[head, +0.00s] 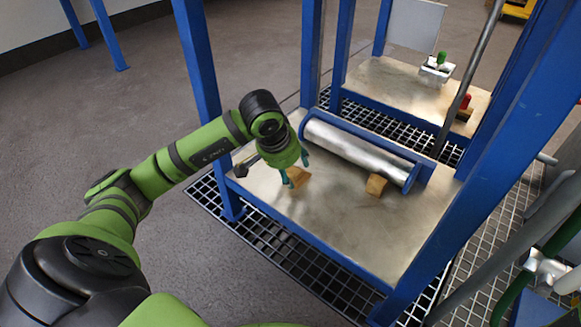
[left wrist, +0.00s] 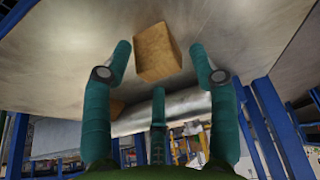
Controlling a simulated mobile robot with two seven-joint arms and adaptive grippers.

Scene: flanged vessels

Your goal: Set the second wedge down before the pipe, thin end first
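A tan wooden wedge (head: 301,179) rests on the metal tabletop, just below my left gripper (head: 296,169). In the left wrist view, this wedge (left wrist: 157,52) lies between the spread teal fingers, with a gap on each side. My left gripper is open and holds nothing. A second tan wedge (head: 376,185) sits on the table in front of the silver pipe (head: 352,148), near its right end. In the left wrist view, that wedge (left wrist: 116,108) is partly hidden behind a finger. Which end of the near wedge is thin is unclear. My right gripper is not in view.
The metal table (head: 385,235) has blue edging, and a blue post (head: 199,90) rises at its left. The pipe lies in a blue frame along the back. Another table (head: 385,80) with small fittings stands behind. The front of the tabletop is clear.

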